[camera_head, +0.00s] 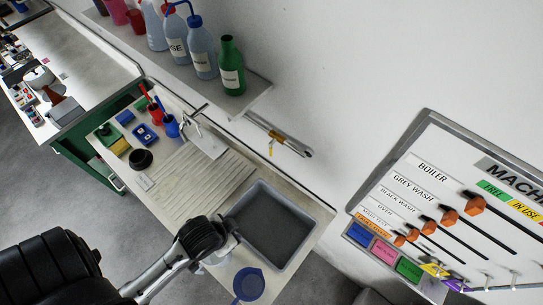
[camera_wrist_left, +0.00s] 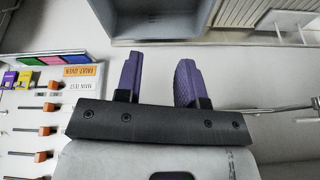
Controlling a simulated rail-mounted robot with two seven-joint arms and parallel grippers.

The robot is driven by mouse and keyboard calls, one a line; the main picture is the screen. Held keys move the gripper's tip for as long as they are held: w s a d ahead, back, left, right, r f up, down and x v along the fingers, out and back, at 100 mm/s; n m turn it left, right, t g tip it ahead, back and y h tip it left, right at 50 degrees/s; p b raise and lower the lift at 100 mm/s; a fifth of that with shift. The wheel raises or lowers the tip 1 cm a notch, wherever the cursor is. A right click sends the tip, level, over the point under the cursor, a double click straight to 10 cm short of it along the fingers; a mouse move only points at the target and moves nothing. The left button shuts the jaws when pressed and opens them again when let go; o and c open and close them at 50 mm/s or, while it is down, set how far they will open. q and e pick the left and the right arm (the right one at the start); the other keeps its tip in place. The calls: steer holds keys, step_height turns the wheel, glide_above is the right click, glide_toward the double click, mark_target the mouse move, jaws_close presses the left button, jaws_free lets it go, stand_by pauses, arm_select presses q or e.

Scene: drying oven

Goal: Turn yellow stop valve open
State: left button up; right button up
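The yellow stop valve (camera_head: 271,148) is a small yellow handle hanging from a metal pipe (camera_head: 283,136) on the white wall, above the back edge of the sink counter. My left arm comes in from the left, and its wrist end is over the counter's front edge, left of the sink basin and well apart from the valve. The left gripper's fingers cannot be made out in the head view. In the left wrist view my left gripper (camera_wrist_left: 157,78) shows two purple fingers spread apart with nothing between them. I cannot make out the yellow handle there. My right gripper is not in view.
The grey sink basin (camera_head: 270,225) lies below the valve, with a faucet (camera_head: 194,115) to its left. A shelf (camera_head: 255,97) with bottles hangs above. A board with orange sliders (camera_head: 475,203) is at right. A blue sieve (camera_head: 248,284) lies at the front.

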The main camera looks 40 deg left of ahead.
arm_select(q)
steer(key=w+a+f+y+b, duration=0.1)
steer(key=w+a+f+b, duration=0.15)
steer(key=f+b, duration=0.3)
steer(key=w+a+f+b, duration=0.1)
steer(key=a+f+b, duration=0.2)
steer(key=f+b, duration=0.25)
steer(key=n+t+b, duration=0.2)
steer(key=t+b, duration=0.2)
steer(key=t, duration=1)
glide_toward(271, 151)
steer(key=shift+h, duration=0.4)
steer(key=w, duration=0.7)
steer(key=w+a+p, duration=0.1)
steer(key=w, duration=0.2)
steer(key=shift+w+f, duration=0.2)
steer(key=shift+c, duration=0.4)
steer(key=c, duration=0.3)
jaws_close()
